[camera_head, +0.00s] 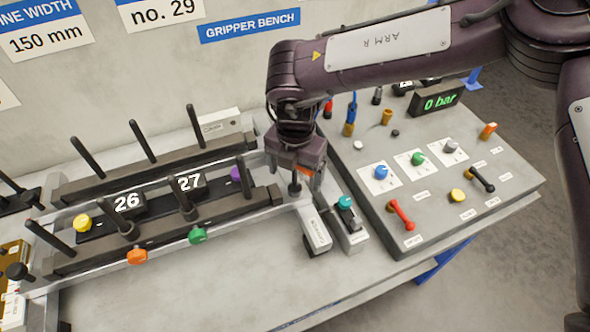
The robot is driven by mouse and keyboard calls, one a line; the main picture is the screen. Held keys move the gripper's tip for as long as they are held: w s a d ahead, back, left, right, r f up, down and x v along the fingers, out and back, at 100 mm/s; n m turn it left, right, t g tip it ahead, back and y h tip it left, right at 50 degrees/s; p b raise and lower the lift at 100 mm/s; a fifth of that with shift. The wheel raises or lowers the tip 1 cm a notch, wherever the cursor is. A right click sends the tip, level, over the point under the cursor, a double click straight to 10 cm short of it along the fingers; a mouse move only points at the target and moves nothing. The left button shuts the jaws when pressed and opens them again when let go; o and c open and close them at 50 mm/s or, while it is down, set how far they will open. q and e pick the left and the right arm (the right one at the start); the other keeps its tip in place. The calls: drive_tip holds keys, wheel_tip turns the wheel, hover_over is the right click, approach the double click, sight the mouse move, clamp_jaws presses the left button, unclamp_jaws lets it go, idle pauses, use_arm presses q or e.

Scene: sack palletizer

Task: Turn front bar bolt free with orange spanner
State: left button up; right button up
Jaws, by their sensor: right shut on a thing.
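My right gripper (296,181) points down at the right end of the gripper bench fixture. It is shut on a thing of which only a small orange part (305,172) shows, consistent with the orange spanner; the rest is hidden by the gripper. A short dark peg shows just under the fingers; I cannot tell whether it is a bolt or part of the tool. The dark front bar (160,231) lies along the fixture, with upright black pegs, an orange knob (137,256) and a green knob (197,236). I cannot tell which part is its bolt. My left gripper is out of view.
The rear bar (160,165) with tall pegs runs behind blocks 26 (126,203) and 27 (190,183). A control panel (440,215) with coloured knobs, a red handle (401,214) and a "0 bar" display (438,102) stands right. A teal-knobbed block (347,222) stands nearby. The bench front is clear.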

drive_tip(key=n, duration=0.6)
drive_tip(key=shift+p, duration=0.35)
drive_tip(key=n, duration=0.6)
drive_tip(key=n+p, duration=0.1)
drive_tip(key=n, duration=1)
drive_tip(key=shift+n, duration=0.3)
drive_tip(key=shift+r, duration=0.1)
drive_tip(key=shift+r+p, duration=1.85)
drive_tip(key=shift+r, duration=0.5)
